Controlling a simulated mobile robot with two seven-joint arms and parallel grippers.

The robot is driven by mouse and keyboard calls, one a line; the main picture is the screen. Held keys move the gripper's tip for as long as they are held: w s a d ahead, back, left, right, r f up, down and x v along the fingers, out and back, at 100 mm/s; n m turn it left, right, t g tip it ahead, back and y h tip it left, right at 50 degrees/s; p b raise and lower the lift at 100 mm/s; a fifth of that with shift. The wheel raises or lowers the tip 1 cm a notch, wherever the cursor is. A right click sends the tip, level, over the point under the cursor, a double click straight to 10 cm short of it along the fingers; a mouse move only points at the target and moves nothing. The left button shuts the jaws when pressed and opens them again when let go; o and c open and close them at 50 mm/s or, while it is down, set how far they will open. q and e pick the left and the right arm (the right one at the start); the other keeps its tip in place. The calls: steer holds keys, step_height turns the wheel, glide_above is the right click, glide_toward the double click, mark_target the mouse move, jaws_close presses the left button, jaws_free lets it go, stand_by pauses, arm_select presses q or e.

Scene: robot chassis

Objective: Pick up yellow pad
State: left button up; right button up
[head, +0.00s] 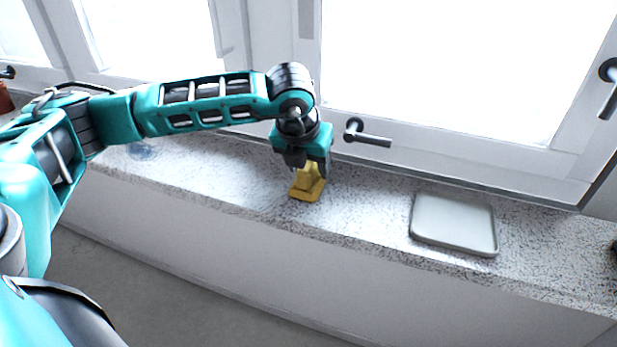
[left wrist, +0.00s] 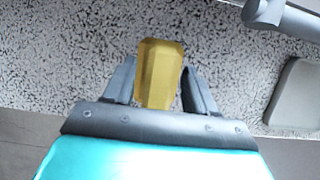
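The yellow pad (head: 306,188) is on the speckled windowsill, with a wide base and a narrower upper part. My left gripper (head: 309,166) is over it and points down, with one finger on each side of the upper part. In the left wrist view the yellow pad (left wrist: 160,75) stands between the two fingers of the left gripper (left wrist: 160,82). The fingers are very close to its sides; I cannot tell whether they press on it. The pad's base seems to rest on the sill. My right gripper is not in view.
A pale shallow tray (head: 453,222) lies on the sill to the right. A window handle (head: 368,136) juts out behind the gripper. A small clear object (head: 143,150) is at the left on the sill. The sill between pad and tray is clear.

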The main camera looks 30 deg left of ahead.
arm_select(q)
steer(key=c, duration=0.9)
steer(key=shift+r, duration=0.15)
steer(key=shift+c, duration=0.2)
step_height(320, 180, up, 20)
steer(key=o, duration=0.5)
steer(key=shift+f, duration=0.2)
steer(key=c, duration=0.4)
